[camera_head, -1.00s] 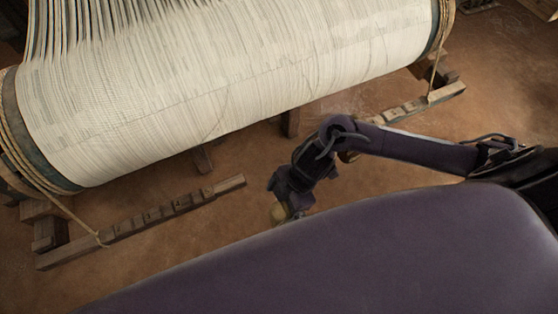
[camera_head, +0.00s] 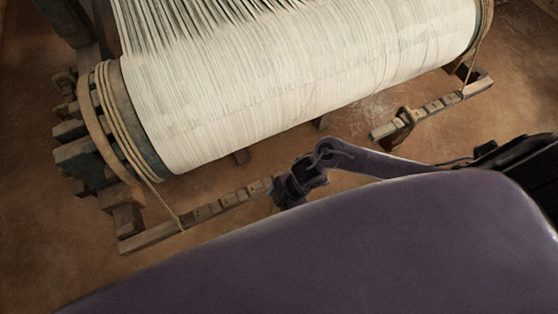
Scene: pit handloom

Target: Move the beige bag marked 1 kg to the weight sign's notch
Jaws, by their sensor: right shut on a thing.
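My right gripper (camera_head: 279,194) is at the right end of the left notched wooden bar (camera_head: 212,209), just above the edge of my purple body. It is shut, but its fingertips and what they hold are mostly hidden. A small yellowish-beige thing showed at its jaws a second ago, and I take it to be the beige bag. No 1 kg mark can be read. The left bar has several small notches or marks along its top, too small to tell which carries the weight sign. My left gripper is not in view.
A large roller of pale warp threads (camera_head: 300,75) spans the top. A rope (camera_head: 168,205) runs from its left end down to the left bar. Bare earth floor is free at lower left.

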